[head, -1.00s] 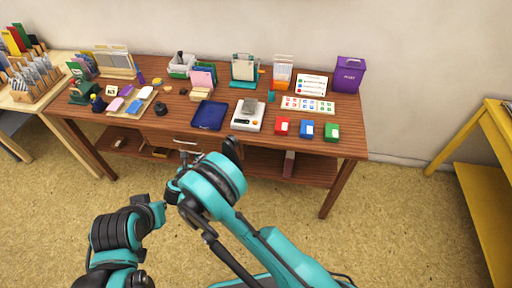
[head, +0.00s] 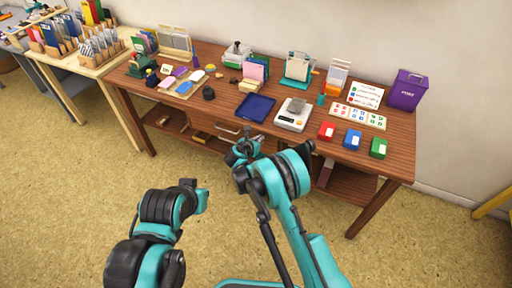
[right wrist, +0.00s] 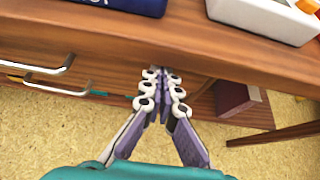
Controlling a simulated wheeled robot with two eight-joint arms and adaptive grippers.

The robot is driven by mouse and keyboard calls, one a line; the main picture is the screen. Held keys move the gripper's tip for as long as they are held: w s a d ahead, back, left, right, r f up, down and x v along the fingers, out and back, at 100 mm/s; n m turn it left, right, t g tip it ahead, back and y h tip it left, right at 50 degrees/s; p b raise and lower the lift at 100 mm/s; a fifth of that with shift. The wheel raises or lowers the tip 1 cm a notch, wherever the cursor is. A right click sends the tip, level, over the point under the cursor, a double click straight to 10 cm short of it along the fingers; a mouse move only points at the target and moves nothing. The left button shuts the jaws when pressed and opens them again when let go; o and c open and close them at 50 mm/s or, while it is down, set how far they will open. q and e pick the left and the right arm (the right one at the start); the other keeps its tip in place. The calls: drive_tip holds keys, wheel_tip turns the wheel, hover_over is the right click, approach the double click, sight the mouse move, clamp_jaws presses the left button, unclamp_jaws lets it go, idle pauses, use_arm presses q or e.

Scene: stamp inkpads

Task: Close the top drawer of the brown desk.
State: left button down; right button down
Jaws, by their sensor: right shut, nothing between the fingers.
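The brown desk (head: 222,107) stands ahead of me with its drawer front facing me. A top drawer handle (head: 228,129) shows below the tabletop in the head view. In the right wrist view the upper handle (right wrist: 48,70) and a lower handle (right wrist: 55,90) are at the left. I cannot tell how far the top drawer is out. My right gripper (head: 243,147) is at the desk's front, right of the handles. In the wrist view its fingers (right wrist: 163,75) are shut and empty, with tips close to the wood under the tabletop edge.
A blue tray (head: 255,108), a white scale (head: 292,114) and red, blue and green inkpads (head: 353,140) stand on the desktop. A dark red object (right wrist: 238,99) is on the lower shelf. A side table (head: 90,69) is at the left. The floor in front is clear.

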drive_tip(key=shift+w+d, duration=0.1)
drive_tip(key=shift+w, duration=0.25)
